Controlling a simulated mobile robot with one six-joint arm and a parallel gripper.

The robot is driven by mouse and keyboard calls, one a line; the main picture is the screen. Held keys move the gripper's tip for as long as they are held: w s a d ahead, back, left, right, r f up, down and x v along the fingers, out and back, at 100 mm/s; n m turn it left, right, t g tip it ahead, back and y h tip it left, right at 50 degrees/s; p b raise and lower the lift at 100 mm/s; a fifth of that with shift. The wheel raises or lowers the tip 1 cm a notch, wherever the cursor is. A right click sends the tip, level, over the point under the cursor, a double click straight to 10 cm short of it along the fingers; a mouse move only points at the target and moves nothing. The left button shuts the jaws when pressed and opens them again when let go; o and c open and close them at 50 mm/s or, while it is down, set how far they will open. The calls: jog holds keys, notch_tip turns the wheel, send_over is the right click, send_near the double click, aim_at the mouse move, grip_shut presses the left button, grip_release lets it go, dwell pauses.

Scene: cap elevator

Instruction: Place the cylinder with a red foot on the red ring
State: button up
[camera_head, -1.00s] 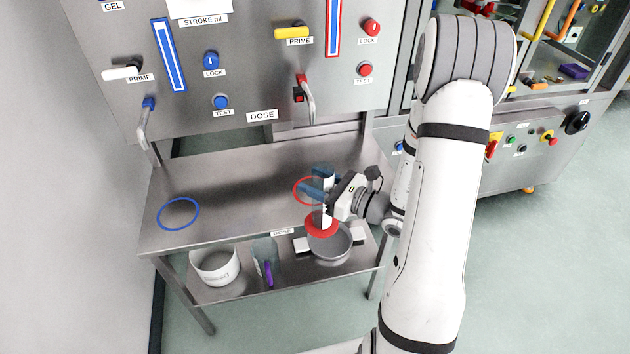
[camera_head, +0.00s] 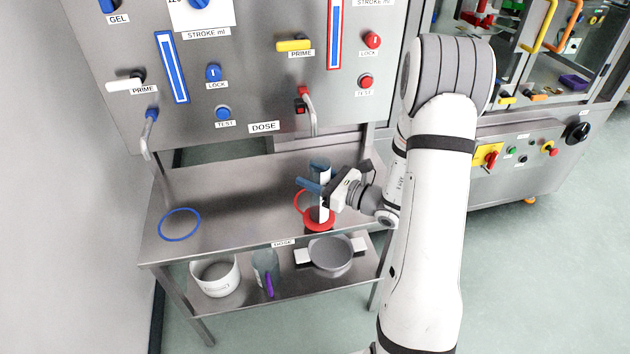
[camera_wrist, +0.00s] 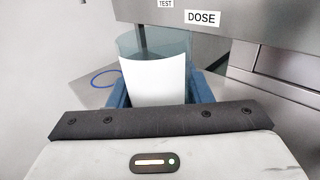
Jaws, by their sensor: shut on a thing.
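The clear cylinder with a white label (camera_head: 324,206) and a red foot (camera_head: 319,224) is upright in my gripper (camera_head: 312,186). The blue fingers are shut around its upper part. The red ring (camera_head: 299,201) lies on the steel shelf, partly hidden behind the cylinder. In the head view the red foot overlaps the ring's front right part; I cannot tell whether the foot touches the shelf. In the wrist view the cylinder (camera_wrist: 154,78) stands between the blue fingers, and its foot is hidden.
A blue ring (camera_head: 179,225) lies on the left of the steel shelf (camera_head: 235,205). A red spout (camera_head: 308,105) hangs above near the red ring, a blue spout (camera_head: 148,130) at left. A white tub (camera_head: 215,280), a clear jar (camera_head: 263,262) and a grey bowl (camera_head: 331,262) stand below.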

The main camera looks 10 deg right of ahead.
jog(key=w, duration=0.9)
jog(key=shift+d+b, duration=0.3)
jog(key=shift+d, duration=0.1)
dwell(0.4)
jog(key=shift+w, duration=0.1)
jog(key=shift+f+b, duration=1.35)
jog(key=shift+f, duration=0.15)
dwell(0.5)
jog(key=o, duration=1.4)
jog(key=v, duration=0.7)
jog(key=shift+s+d+r, duration=0.1)
jog(key=shift+s+d, duration=0.2)
jog(key=shift+s, duration=0.1)
